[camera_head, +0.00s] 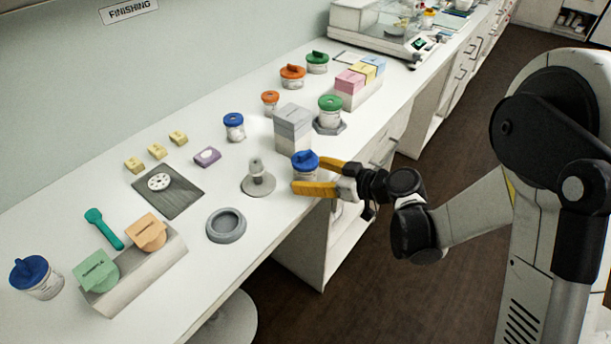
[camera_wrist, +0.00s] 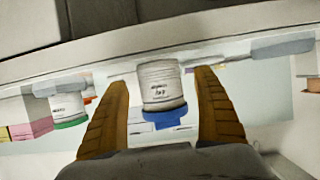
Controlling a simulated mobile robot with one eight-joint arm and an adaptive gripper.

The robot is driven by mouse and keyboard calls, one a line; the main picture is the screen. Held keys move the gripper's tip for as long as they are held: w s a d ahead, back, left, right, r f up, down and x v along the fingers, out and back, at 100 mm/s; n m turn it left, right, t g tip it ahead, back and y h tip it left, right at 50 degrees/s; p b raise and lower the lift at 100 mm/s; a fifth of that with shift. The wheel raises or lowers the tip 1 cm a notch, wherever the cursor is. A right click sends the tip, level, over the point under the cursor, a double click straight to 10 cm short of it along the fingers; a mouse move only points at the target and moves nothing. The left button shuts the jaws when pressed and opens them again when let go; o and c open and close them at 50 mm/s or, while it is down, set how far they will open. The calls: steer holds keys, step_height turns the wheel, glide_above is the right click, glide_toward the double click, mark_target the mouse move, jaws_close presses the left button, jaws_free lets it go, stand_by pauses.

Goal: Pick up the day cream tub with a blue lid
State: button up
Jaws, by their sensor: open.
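A white tub with a blue lid (camera_head: 305,164) stands near the front edge of the bench, beside the grey box stack. My gripper (camera_head: 309,175) is open, with its yellow fingers on either side of this tub. In the wrist view the same tub (camera_wrist: 162,88) appears lid-down between the two fingers, with gaps on both sides. Its label is too small to read surely. Two other blue-lidded tubs stand on the bench: a smaller one (camera_head: 234,127) further back and one (camera_head: 38,279) at the far left.
A grey box stack (camera_head: 292,128) stands close behind the tub. A green-lidded tub (camera_head: 330,112) on a dark base is beyond it. A grey stand with a knob (camera_head: 257,180) is to the left, and a grey ring dish (camera_head: 226,225) lies nearer. Bare bench lies between them.

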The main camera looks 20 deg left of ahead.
mark_target(310, 158)
steer(key=shift+x, duration=1.1)
steer(key=shift+d, duration=0.1)
steer(key=c, duration=1.5)
steer(key=shift+r, duration=0.1)
steer(key=r+p, duration=0.1)
steer(key=r, duration=0.1)
steer(key=d+r+p, duration=0.1)
steer(key=r, duration=0.2)
steer(key=shift+w+d+p, duration=0.1)
steer(key=shift+w+p, duration=0.1)
steer(key=shift+p, duration=0.2)
steer(key=w+d+r+p, duration=0.1)
steer(key=d+r, duration=0.1)
steer(key=d, duration=0.1)
steer(key=d+r+p, duration=0.1)
steer(key=d+r, duration=0.1)
steer(key=d, duration=0.1)
steer(key=w+d+r+p, duration=0.1)
steer(key=d+r, duration=0.1)
steer(key=d, duration=0.2)
steer(key=shift+w, duration=0.35)
